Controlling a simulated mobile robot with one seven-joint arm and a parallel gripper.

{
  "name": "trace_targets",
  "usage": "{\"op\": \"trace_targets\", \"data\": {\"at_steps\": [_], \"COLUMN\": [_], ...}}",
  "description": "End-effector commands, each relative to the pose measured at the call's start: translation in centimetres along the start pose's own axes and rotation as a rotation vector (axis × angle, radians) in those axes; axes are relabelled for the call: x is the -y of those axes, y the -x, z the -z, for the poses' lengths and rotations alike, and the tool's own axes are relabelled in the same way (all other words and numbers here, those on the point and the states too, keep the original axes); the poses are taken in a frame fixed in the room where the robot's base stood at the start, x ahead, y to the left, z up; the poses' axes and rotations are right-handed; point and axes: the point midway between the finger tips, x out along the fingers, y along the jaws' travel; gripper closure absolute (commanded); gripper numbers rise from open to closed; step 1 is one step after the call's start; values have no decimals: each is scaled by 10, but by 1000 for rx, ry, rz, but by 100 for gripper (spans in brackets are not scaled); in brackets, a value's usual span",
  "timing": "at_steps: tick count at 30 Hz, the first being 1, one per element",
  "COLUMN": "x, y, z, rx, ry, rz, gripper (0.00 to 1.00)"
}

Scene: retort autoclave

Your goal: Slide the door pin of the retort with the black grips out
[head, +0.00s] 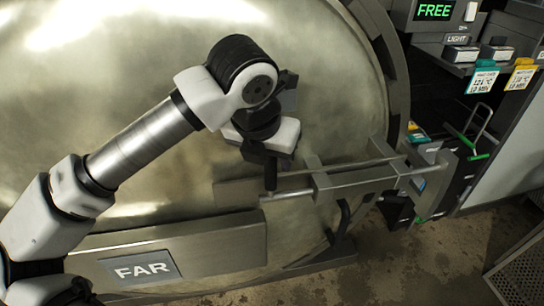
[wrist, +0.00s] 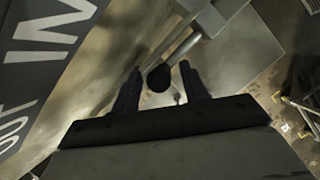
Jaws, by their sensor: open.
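The retort door (head: 130,110) is a large domed metal face filling much of the head view, with a plate marked FAR (head: 140,268). A metal bracket (head: 355,182) with thin rods stands at its lower right. In the wrist view a pale metal rod (wrist: 182,48) ends in a rounded black grip (wrist: 160,77). My gripper (head: 270,182) is at the left end of the rod. Its open fingers (wrist: 160,90) appear on either side of the black grip in the wrist view; contact cannot be told. In the head view the grip is hidden behind my gripper.
A control panel with a green FREE display (head: 434,11) and yellow and teal tags (head: 521,74) stands at upper right. A green-handled part (head: 480,150) sits below it. Stained floor (head: 420,260) is open at lower right, with a perforated metal piece (head: 520,275) at the edge.

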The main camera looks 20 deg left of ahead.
Motion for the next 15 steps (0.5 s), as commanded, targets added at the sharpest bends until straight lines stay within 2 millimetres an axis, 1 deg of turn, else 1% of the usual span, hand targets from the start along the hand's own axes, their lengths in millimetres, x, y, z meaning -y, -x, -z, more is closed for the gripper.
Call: {"op": "trace_targets", "data": {"at_steps": [3, 6, 10, 15], "x": [0, 0, 1, 1], "y": [-15, -24, -30, -30], "z": [0, 0, 0, 0], "rx": [-1, 0, 1, 1], "ry": [0, -1, -1, -1], "rz": [3, 1, 2, 1], "gripper": [56, 56, 56, 56]}}
